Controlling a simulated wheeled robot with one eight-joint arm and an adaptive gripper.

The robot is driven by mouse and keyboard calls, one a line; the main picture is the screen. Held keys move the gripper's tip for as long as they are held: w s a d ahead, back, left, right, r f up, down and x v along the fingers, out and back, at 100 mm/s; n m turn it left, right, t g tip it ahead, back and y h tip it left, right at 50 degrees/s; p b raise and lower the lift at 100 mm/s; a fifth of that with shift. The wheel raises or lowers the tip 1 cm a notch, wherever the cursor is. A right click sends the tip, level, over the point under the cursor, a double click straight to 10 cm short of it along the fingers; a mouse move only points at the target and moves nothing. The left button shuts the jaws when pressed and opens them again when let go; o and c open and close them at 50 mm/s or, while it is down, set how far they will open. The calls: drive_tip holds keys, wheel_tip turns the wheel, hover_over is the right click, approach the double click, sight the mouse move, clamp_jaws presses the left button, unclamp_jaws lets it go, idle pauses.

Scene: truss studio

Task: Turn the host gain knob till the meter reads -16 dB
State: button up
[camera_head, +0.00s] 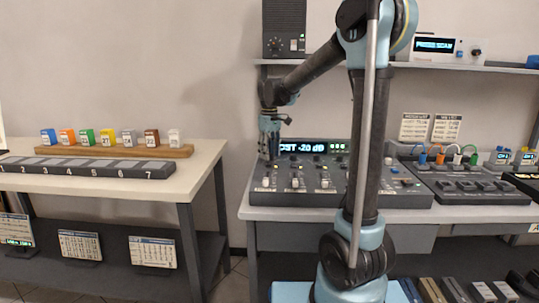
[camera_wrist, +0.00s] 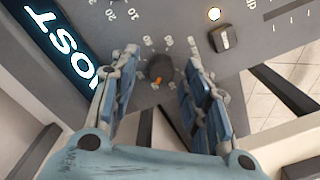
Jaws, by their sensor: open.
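The mixing console (camera_head: 330,200) stands on the right-hand bench. Its meter display (camera_head: 315,147) shows a partly hidden word ending in "ST" and "-20 dB". My gripper (camera_head: 268,150) points down over the console's left end, next to the display. In the wrist view, a dark round knob (camera_wrist: 159,71) with an orange pointer mark sits in a ring of printed numbers. My open gripper (camera_wrist: 160,58) has one finger on each side of the knob, with visible gaps. The display (camera_wrist: 68,45) there reads "HOST". The knob is hidden in the head view.
Several faders (camera_head: 297,183) line the console's front. In the wrist view, a lit round button (camera_wrist: 214,14) and a small switch (camera_wrist: 224,38) lie beyond the right finger. A cable box (camera_head: 470,183) stands right of the console. The left table (camera_head: 150,191) holds coloured blocks.

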drive_tip(key=shift+f, duration=0.35)
drive_tip(key=shift+c, duration=0.6)
clamp_jaws()
drive_tip(key=shift+w+d+m, duration=0.1)
drive_tip(key=shift+m, duration=1.8)
drive_tip(key=shift+o, duration=0.6)
unclamp_jaws()
drive_tip(key=shift+r, duration=0.15)
